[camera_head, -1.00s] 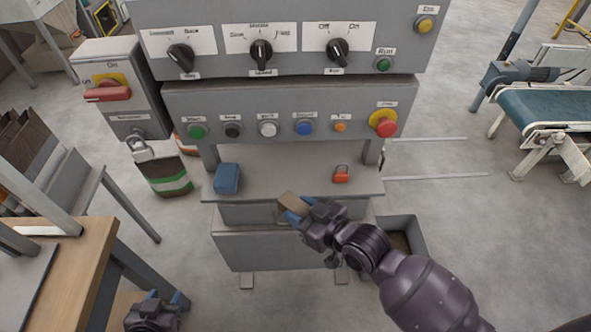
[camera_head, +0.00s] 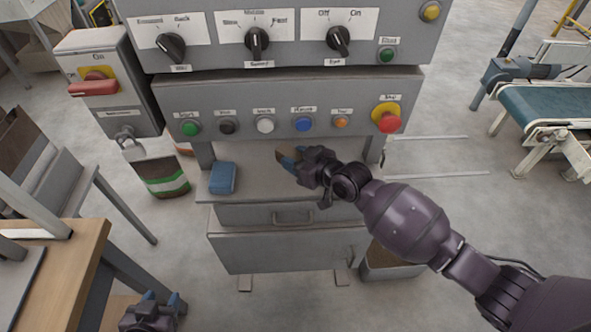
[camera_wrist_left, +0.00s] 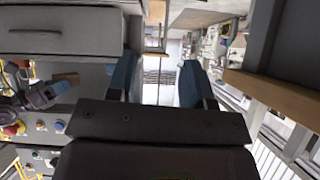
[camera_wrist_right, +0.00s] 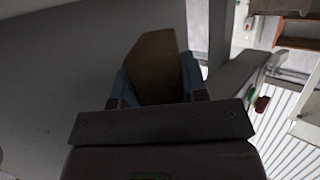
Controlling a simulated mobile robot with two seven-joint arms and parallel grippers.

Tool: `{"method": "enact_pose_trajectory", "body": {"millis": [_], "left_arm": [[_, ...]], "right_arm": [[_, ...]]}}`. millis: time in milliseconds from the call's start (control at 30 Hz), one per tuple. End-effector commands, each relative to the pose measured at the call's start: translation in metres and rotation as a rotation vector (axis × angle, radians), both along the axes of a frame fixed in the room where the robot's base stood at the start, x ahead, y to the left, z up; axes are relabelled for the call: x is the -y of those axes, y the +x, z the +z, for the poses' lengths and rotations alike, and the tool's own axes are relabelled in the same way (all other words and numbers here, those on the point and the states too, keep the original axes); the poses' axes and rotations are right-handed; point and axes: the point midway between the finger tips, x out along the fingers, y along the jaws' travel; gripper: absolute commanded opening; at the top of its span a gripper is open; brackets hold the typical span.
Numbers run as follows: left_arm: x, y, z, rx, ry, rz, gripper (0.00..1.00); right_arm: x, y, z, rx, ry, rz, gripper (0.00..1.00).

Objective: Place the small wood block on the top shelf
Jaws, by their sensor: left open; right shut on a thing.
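The small wood block (camera_wrist_right: 155,68) is brown and held between the blue fingers of my right gripper (camera_wrist_right: 157,88) in the right wrist view. In the head view the right gripper (camera_head: 290,162) and the block (camera_head: 284,154) are over the grey shelf (camera_head: 262,200) under the button panel. I cannot tell whether the block touches the shelf. The block also shows in the left wrist view (camera_wrist_left: 68,79). My left gripper (camera_head: 162,300) is open and empty, low by the wooden table; its spread blue fingers show in the left wrist view (camera_wrist_left: 158,75).
A blue box-like object (camera_head: 222,178) sits at the shelf's left. The button panel (camera_head: 290,100) overhangs the shelf. A drawer (camera_head: 292,216) is below it. A wooden table (camera_head: 70,275) stands at lower left. A switch box (camera_head: 105,85) is on the left.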

Motion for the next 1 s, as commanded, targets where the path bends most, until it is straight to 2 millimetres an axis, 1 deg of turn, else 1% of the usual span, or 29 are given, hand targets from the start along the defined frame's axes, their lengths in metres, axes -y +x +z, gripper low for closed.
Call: {"method": "enact_pose_trajectory", "body": {"millis": [67,167,300,400,467,700,867,900,967,1000], "left_arm": [[0.0,0.0,0.001,0.002,0.0,0.0,0.47],[0.0,-0.001,-0.003,-0.003,0.0,-0.001,0.47],[0.0,-0.003,-0.012,-0.016,0.001,-0.001,0.47],[0.001,-0.003,-0.016,-0.021,0.0,-0.002,0.47],[0.001,-0.002,-0.015,-0.02,0.0,-0.003,0.47],[0.002,0.005,-0.009,-0.004,0.0,-0.005,0.47],[0.002,0.004,-0.011,-0.006,-0.001,-0.006,0.47],[0.002,0.005,-0.01,-0.005,-0.001,-0.006,0.47],[0.002,0.005,-0.01,-0.004,-0.001,-0.006,0.47],[0.002,0.005,-0.01,-0.004,-0.001,-0.006,0.47]], "right_arm": [[0.0,0.0,-0.003,0.001,0.0,0.0,0.16],[0.0,0.0,-0.013,0.0,0.002,0.001,0.16],[-0.001,0.0,-0.036,-0.002,-0.001,0.001,0.16],[0.0,0.001,-0.048,-0.001,0.001,-0.001,0.16],[0.0,0.004,-0.051,0.0,0.0,0.0,0.16],[0.0,0.004,-0.048,0.003,0.001,0.0,0.16],[0.0,0.004,-0.053,0.002,0.001,0.0,0.16],[0.0,0.004,-0.052,0.002,0.001,0.0,0.45],[0.0,0.004,-0.052,0.003,0.0,0.001,0.54],[0.0,0.004,-0.052,0.003,0.0,0.001,0.6]]}}
